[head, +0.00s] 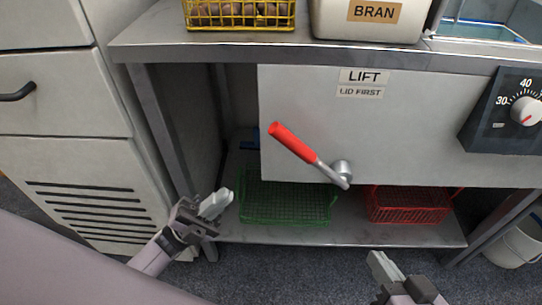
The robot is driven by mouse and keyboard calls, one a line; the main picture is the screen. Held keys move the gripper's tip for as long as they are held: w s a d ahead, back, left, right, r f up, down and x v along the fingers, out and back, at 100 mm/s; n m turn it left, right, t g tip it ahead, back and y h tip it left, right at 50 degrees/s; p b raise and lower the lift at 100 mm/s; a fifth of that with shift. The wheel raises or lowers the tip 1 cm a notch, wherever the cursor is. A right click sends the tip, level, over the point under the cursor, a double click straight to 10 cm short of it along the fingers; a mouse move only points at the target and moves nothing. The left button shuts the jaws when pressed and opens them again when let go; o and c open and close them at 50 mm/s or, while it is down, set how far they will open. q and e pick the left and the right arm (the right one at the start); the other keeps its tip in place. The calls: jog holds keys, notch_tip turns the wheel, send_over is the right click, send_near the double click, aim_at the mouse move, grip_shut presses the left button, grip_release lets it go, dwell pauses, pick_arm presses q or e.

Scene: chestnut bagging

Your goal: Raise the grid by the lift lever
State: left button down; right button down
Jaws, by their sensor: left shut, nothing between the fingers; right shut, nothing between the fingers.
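The lift lever (292,143) has a red grip and a metal shaft on a round pivot (342,171). It sits on the front of a grey panel (300,100), and its grip points up and to the left. Labels reading LIFT (364,76) and LID FIRST (361,92) are above it. My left gripper (218,207) is shut and empty, below and left of the lever, apart from it. My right gripper (382,268) is shut and empty at the bottom, below the pivot. The grid is not recognisable in this view.
A green wire basket (286,200) and a red basket (410,205) stand on the lower shelf (340,234). A yellow basket (240,14) and a BRAN bin (368,20) are on the worktop (160,40). A dial box (505,110) juts out at right. Drawers (60,95) stand left.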

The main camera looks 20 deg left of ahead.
aim_at(312, 154)
pick_arm(q)
jog(key=shift+p+x, duration=0.4)
jog(key=shift+x, duration=6.65)
